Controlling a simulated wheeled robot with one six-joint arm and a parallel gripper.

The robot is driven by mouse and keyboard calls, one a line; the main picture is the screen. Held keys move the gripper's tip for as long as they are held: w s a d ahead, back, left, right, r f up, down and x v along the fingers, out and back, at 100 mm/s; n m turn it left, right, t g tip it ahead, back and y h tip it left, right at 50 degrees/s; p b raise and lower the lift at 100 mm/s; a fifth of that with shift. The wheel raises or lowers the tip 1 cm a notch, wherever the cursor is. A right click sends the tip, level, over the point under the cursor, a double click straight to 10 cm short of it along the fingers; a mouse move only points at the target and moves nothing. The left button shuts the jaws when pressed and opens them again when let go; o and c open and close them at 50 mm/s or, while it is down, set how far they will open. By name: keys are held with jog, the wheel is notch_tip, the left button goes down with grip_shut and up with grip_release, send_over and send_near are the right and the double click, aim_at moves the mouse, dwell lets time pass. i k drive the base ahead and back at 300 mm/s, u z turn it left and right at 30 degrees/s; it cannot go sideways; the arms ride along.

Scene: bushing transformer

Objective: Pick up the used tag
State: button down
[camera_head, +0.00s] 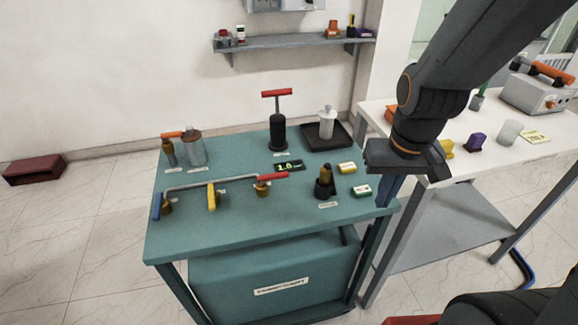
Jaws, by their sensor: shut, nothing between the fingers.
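Two small tags lie on the right side of the green cart top (225,228): a yellow one with a pale face (347,168) and a green-and-white one (361,191). Their print is too small to read, so I cannot tell which is the used tag. A yellow card (535,136) also lies on the white table at the right. My gripper (387,194) points down by the cart's right edge, right of both tags and apart from them. It is shut and empty; its fingertips are hard to make out.
A dark fitting (325,184) stands left of the tags, near a small display (289,166). Behind are a black tray (343,138) with a white bottle and a red-handled pump (278,130). A long bar with valves (212,183) lies at left. The white table (475,160) holds several items.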

aim_at(349, 167)
jog(key=u, duration=2.3)
jog(key=k, duration=1.2)
jog(key=z, duration=1.4)
jog(key=i, duration=1)
